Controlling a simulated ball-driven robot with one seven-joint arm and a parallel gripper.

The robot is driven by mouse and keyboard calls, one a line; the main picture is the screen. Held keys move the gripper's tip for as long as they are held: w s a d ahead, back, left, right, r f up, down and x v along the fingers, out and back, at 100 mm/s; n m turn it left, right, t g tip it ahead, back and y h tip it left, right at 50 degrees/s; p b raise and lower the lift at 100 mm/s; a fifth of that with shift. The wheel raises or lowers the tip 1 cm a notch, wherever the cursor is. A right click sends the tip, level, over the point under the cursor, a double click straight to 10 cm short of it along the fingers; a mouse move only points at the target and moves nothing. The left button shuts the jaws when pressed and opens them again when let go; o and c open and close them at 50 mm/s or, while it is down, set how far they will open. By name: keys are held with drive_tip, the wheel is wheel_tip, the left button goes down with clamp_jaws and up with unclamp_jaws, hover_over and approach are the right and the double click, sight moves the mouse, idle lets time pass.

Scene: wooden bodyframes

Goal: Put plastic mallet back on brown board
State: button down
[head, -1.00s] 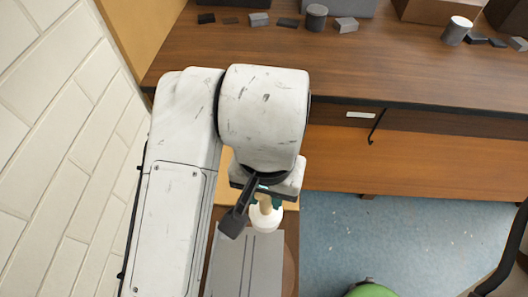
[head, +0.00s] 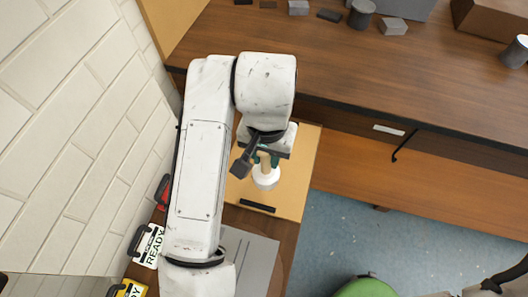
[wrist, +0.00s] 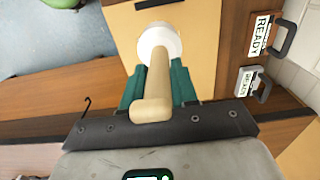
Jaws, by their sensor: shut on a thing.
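A plastic mallet with a white head and a beige handle (head: 266,179) is in my gripper (head: 262,160). In the wrist view the mallet (wrist: 160,43) has its handle between the green fingers of my gripper (wrist: 156,85), with the white head beyond them. A light tan-brown board (head: 300,165) with a dark bar on it lies beneath the mallet in the head view. It also shows in the wrist view (wrist: 203,45). I cannot tell whether the mallet touches the board. My arm hides the board's left part.
A dark wooden workbench (head: 400,80) with small grey blocks and a grey cylinder (head: 362,13) stands behind. A grey panel (head: 252,262) lies in front of the board. READY-labelled items (head: 150,247) sit at the left by the white brick wall. A green round seat (head: 368,288) is at the bottom.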

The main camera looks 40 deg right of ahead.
drive_tip(key=w+d+f+p, duration=0.1)
drive_tip(key=w+f, duration=0.2)
drive_tip(key=f, duration=0.4)
drive_tip(key=shift+d+p, duration=0.3)
drive_tip(key=shift+f, duration=0.2)
drive_tip(key=c, duration=0.9)
unclamp_jaws()
drive_tip(key=shift+o, duration=0.2)
